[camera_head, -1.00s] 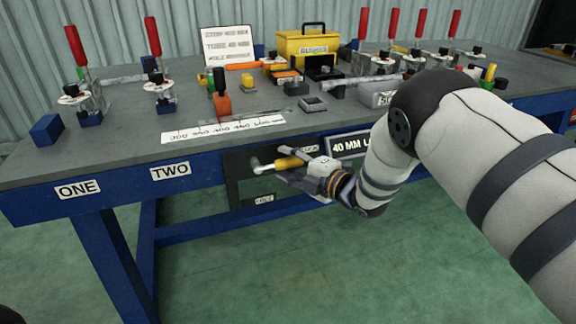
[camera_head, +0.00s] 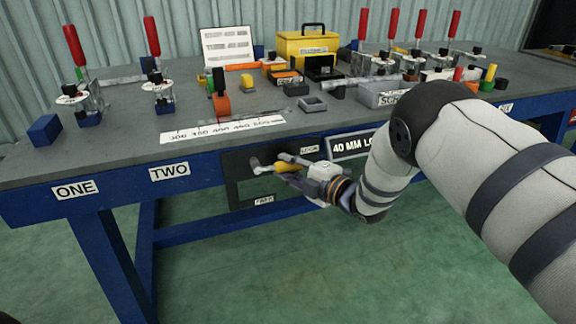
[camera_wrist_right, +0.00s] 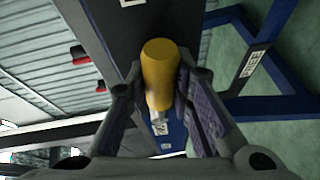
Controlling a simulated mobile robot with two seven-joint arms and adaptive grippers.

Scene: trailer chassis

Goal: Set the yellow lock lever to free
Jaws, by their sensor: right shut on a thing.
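The yellow lock lever (camera_head: 290,167) is on a dark panel (camera_head: 240,168) on the front of the blue bench. Its grey pivot end (camera_head: 257,167) is at the left and its yellow grip points right, near level. A "LOCK" label (camera_head: 309,149) is above and right of it, and a small label that seems to read "FREE" (camera_head: 264,200) is below. My right gripper (camera_head: 292,170) is shut on the yellow grip. The right wrist view shows the yellow grip (camera_wrist_right: 160,72) between the two fingers (camera_wrist_right: 158,100). My left gripper is not in view.
The bench top (camera_head: 120,135) carries red-handled clamps (camera_head: 78,50), a yellow box (camera_head: 305,46), a grey bin (camera_head: 385,94) and a measuring strip (camera_head: 225,127). A "40 MM" sign (camera_head: 350,146) is right of the panel.

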